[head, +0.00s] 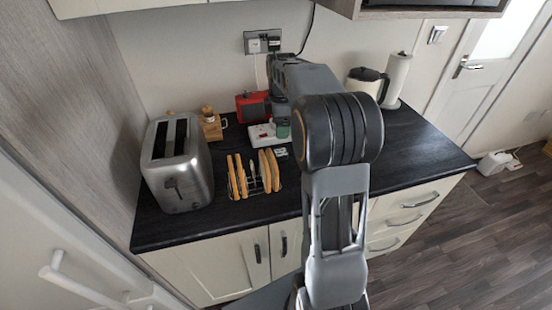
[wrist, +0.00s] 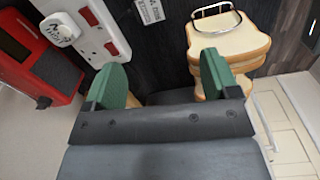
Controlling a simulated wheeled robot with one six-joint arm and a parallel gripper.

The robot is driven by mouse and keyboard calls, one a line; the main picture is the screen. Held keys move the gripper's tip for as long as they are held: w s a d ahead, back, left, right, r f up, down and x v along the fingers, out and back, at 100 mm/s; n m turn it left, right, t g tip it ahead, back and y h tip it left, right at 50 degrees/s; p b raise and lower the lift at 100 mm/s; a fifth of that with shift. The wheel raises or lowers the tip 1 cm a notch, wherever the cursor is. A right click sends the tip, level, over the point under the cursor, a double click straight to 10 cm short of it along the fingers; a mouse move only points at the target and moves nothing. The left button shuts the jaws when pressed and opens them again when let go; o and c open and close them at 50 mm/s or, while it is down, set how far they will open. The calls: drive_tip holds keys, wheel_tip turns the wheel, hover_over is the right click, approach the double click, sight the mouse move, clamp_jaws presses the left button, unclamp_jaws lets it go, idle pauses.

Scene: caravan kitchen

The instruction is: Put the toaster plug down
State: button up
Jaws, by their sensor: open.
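My gripper (wrist: 163,78) is open, its two green pads apart with dark worktop and a bit of tan between them. No plug shows between the pads. In the head view my gripper (head: 283,131) is low over the worktop, largely hidden by my arm. A white plug (wrist: 62,30) sits on the white socket strip (wrist: 98,22), left of the jaws; I cannot tell whether it is the toaster's. The strip (head: 260,140) lies behind the toast rack in the head view. The steel toaster (head: 178,165) stands at the left; its cord is not clearly visible.
A rack of toast (head: 255,172) stands in front of the strip, close to my gripper. A red appliance (head: 252,106) and a wooden item (head: 211,126) are behind. A kettle (head: 367,83) and paper roll (head: 397,78) stand right. The worktop's front left is clear.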

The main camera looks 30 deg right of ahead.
drive_tip(key=s+a+m+t, duration=0.1)
drive_tip(key=s+a+m, duration=0.6)
drive_tip(key=s, duration=0.3)
drive_tip(key=s+a+f+m+t, duration=0.1)
drive_tip(key=s+a+m+t, duration=0.1)
drive_tip(key=s+a+m, duration=0.4)
drive_tip(key=s+m, duration=0.1)
drive_tip(key=s, duration=0.4)
drive_tip(key=shift+a+f+t, duration=0.15)
drive_tip(key=shift+a+t, duration=0.15)
drive_tip(key=shift+a, duration=0.05)
